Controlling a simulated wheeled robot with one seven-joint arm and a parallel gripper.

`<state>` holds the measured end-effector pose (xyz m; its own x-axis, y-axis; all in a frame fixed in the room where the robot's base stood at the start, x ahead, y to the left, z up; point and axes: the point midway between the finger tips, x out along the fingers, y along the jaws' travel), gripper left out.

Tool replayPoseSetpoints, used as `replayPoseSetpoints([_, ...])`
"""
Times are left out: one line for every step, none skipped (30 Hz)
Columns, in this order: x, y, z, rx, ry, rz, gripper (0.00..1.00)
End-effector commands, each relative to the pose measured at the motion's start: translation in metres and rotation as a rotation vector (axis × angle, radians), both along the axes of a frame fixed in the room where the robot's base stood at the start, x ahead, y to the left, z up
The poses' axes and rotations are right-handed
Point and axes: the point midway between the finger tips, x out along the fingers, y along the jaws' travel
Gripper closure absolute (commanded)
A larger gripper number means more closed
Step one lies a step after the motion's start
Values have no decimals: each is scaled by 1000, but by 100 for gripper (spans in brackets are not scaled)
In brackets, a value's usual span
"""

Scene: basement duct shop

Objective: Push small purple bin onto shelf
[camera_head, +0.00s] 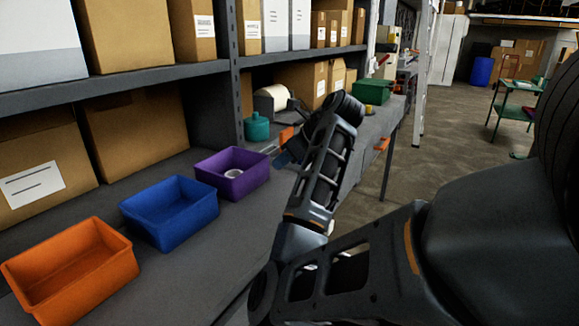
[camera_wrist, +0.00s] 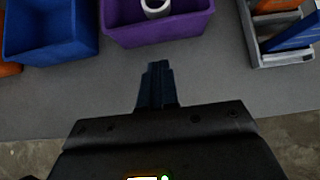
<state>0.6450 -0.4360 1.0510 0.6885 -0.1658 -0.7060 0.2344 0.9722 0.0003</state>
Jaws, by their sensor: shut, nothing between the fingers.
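The small purple bin (camera_head: 232,174) stands upright on the grey lower shelf (camera_head: 205,245), with a white ring-shaped item (camera_head: 240,174) inside it. In the wrist view the purple bin (camera_wrist: 158,27) is at the top centre, ahead of my fingers. My gripper (camera_wrist: 157,70) is shut and empty, its fingertips just short of the bin's near wall, with a strip of grey surface between. In the head view my arm hides part of the shelf right of the bin, and my gripper is hard to make out.
A blue bin (camera_head: 170,212) and an orange bin (camera_head: 70,268) stand left of the purple one. An open grey tray (camera_wrist: 280,50) with blue and orange items lies to its right. A teal pot (camera_head: 257,127), a green bin (camera_head: 371,91) and cardboard boxes stand further back.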

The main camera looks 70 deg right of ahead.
Motion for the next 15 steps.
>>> replayPoseSetpoints([7,-1,-13,2,0,2,100])
replayPoseSetpoints([10,-2,-17,2,0,2,100])
replayPoseSetpoints([15,-3,-20,2,0,4,100])
replayPoseSetpoints([19,-4,-20,3,2,4,100])
replayPoseSetpoints([23,-4,-24,4,4,4,100])
replayPoseSetpoints([27,-5,-29,4,5,4,100])
replayPoseSetpoints([31,-6,-33,3,4,4,100])
replayPoseSetpoints([37,-8,-28,1,2,4,100])
replayPoseSetpoints([43,-10,-28,1,2,4,100])
replayPoseSetpoints([46,-11,-28,0,1,3,100])
replayPoseSetpoints([50,-11,-28,1,2,4,100])
replayPoseSetpoints([54,-13,-28,1,2,2,100])
replayPoseSetpoints([57,-14,-28,0,1,1,100])
replayPoseSetpoints([60,-14,-28,0,1,1,100])
replayPoseSetpoints([62,-15,-29,1,2,1,100])
